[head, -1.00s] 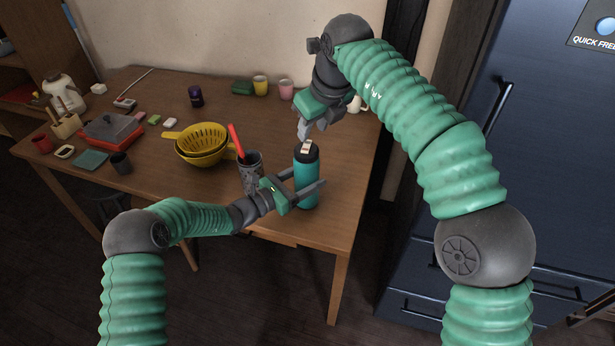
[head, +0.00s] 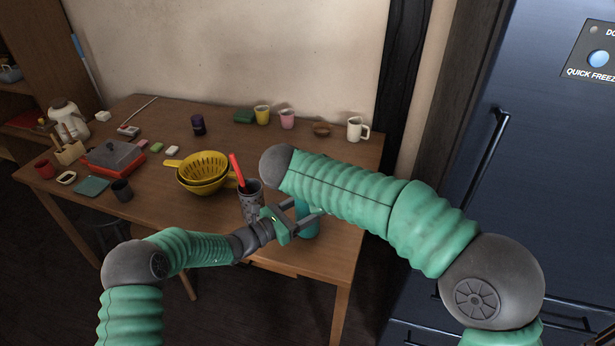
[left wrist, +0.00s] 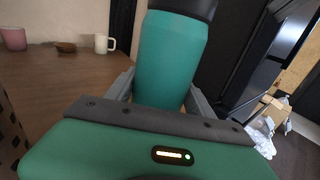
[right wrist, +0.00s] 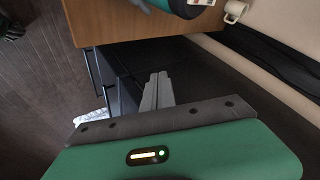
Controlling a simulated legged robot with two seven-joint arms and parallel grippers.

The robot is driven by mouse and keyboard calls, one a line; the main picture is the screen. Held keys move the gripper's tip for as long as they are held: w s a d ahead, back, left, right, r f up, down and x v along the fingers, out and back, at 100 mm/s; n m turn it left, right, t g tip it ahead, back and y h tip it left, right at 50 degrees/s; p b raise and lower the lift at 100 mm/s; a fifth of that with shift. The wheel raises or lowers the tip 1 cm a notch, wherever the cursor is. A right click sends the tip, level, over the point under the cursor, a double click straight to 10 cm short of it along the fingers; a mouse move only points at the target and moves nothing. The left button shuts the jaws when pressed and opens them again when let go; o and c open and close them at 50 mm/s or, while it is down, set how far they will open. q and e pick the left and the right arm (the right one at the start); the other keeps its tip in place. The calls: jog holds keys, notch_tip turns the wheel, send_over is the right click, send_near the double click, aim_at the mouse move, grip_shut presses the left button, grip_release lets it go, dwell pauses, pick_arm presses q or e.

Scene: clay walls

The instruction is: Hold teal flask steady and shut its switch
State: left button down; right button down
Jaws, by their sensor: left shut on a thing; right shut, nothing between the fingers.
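The teal flask (head: 308,226) stands at the table's front right, mostly covered by my right arm in the head view. My left gripper (head: 302,213) is shut around its body; the left wrist view shows the flask (left wrist: 170,62) upright between the fingers, under a dark lid (left wrist: 186,8). My right gripper (right wrist: 158,78) is shut and empty in the right wrist view, apart from the flask (right wrist: 178,6) at the top edge. A pale piece, likely the switch (right wrist: 199,3), shows there on the lid, partly cut off; its position cannot be told. The head view hides the right gripper.
A grey cup (head: 251,205) holding a red-handled tool stands close left of the flask. Yellow colanders (head: 203,172) sit farther left. A white mug (head: 357,129) and pink cup (head: 287,119) stand at the back. The table's front edge is near; a dark blue fridge (head: 545,150) is at right.

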jog(key=s+a+r+n+t+y, duration=0.2)
jog(key=a+r+n+t, duration=0.2)
jog(key=a+n+t, duration=0.5)
jog(key=a+n, duration=0.1)
jog(key=n, duration=0.5)
jog(key=shift+s+a+r+t, duration=0.15)
jog(key=shift+s+r+t, duration=0.15)
jog(key=shift+t, duration=0.1)
jog(key=shift+w, duration=0.2)
